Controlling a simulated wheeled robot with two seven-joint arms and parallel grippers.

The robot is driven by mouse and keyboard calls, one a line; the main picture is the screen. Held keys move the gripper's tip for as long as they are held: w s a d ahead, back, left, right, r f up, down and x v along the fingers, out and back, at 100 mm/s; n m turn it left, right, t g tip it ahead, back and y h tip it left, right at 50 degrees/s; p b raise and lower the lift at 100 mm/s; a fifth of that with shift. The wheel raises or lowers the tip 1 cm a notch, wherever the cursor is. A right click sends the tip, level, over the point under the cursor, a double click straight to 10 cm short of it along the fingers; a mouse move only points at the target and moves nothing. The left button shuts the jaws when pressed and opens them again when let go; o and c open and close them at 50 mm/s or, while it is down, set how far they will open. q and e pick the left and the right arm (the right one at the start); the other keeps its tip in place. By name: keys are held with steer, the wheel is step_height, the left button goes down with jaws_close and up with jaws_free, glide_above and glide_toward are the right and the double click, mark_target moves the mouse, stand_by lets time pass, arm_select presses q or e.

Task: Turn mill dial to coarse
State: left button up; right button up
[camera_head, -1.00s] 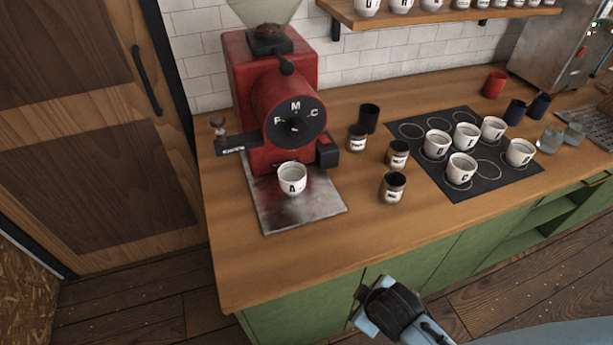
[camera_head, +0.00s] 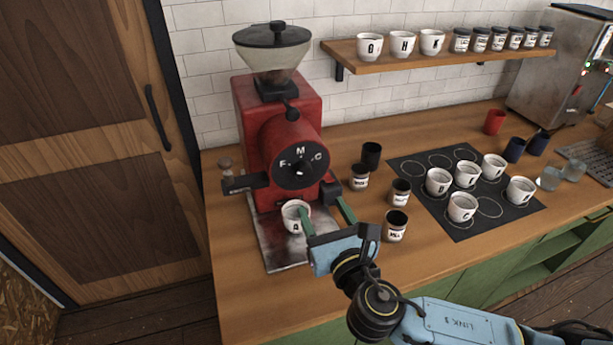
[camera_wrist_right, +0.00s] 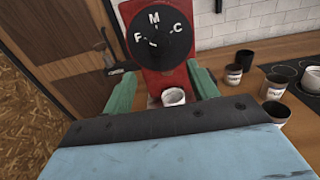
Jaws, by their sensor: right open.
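The red mill (camera_head: 279,115) stands at the left end of the counter. Its black dial (camera_head: 301,165) faces front with white letters F, M and C around a small central knob; the exact pointer setting is too small to tell. The dial also shows at the top of the right wrist view (camera_wrist_right: 158,37). My right gripper (camera_head: 323,207) is open and empty, in front of and below the dial, apart from it. Its green fingers flank the lower mill in the right wrist view (camera_wrist_right: 162,84). A white cup marked A (camera_head: 296,217) stands under the mill. My left gripper is not in view.
Several small labelled jars (camera_head: 396,226) stand right of my right gripper. A black mat (camera_head: 481,221) with several white cups lies farther right. A wall shelf (camera_head: 440,58) holds cups and jars. Bare counter lies in front of the mat.

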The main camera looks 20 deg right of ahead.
mark_target(305, 175)
steer(key=w+p, duration=0.1)
steer(key=w, duration=0.9)
steer(key=shift+w+a, duration=0.15)
steer(key=shift+w, duration=0.1)
steer(key=c, duration=1)
